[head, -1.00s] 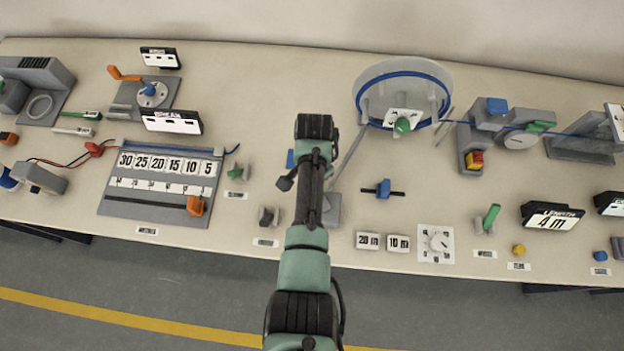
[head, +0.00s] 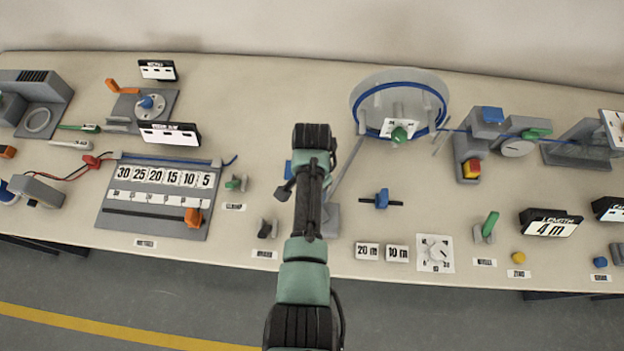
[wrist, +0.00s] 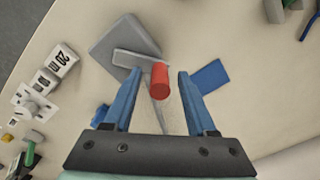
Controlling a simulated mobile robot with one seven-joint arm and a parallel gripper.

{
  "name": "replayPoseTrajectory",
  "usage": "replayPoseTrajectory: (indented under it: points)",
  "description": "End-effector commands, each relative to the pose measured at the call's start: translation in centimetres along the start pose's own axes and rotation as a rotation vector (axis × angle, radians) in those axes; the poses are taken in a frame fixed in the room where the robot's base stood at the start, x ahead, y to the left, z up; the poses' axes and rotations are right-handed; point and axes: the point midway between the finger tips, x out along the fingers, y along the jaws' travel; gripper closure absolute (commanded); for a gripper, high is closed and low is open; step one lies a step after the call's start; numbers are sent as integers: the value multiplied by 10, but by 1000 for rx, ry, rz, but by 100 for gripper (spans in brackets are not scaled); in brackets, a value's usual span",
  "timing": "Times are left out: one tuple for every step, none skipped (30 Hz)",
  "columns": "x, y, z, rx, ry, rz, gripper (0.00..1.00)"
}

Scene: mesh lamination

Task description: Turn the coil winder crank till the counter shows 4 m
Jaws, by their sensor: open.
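The length counter (head: 550,224) at the right of the head view reads 4 m. The coil winder reel (head: 400,90) stands at the back, with blue cable around it. In the wrist view the crank shows as a grey arm (wrist: 128,60) with a red upright handle (wrist: 160,78). My gripper (wrist: 159,82) is open, with its blue fingers on either side of the red handle. Clear gaps show between the handle and both fingers. In the head view my arm hides the gripper and the red handle.
A grey block (head: 331,222) and a blue pad (wrist: 210,76) are close to the crank. A blue-handled bar (head: 381,200), 20 m and 10 m tiles (head: 382,252) and a dial (head: 435,253) lie right of my arm. A slotted board (head: 155,215) lies left.

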Motion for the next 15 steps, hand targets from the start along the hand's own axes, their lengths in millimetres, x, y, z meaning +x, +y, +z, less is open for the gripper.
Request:
replayPoseTrajectory:
  points:
    - [-5,0,0,0,1,-1,43]
    - [-8,0,0,0,1,-1,43]
    - [-13,-1,0,-1,2,-2,43]
    - [-18,0,0,-1,2,-2,43]
    - [-22,0,0,-1,2,-2,43]
    - [-30,-1,0,-1,3,-3,43]
    - [-36,-1,0,-1,3,-3,43]
    - [-42,-1,0,-1,3,-3,43]
    - [-50,0,0,-1,3,-3,43]
    - [-57,-1,-1,-1,4,-4,43]
    - [-63,-1,-1,-1,4,-4,43]
    - [-72,-1,0,-1,4,-4,43]
    - [-78,-1,0,0,4,-4,43]
    - [-84,-1,-1,-1,4,-4,43]
    - [-92,-1,-1,0,4,-4,43]
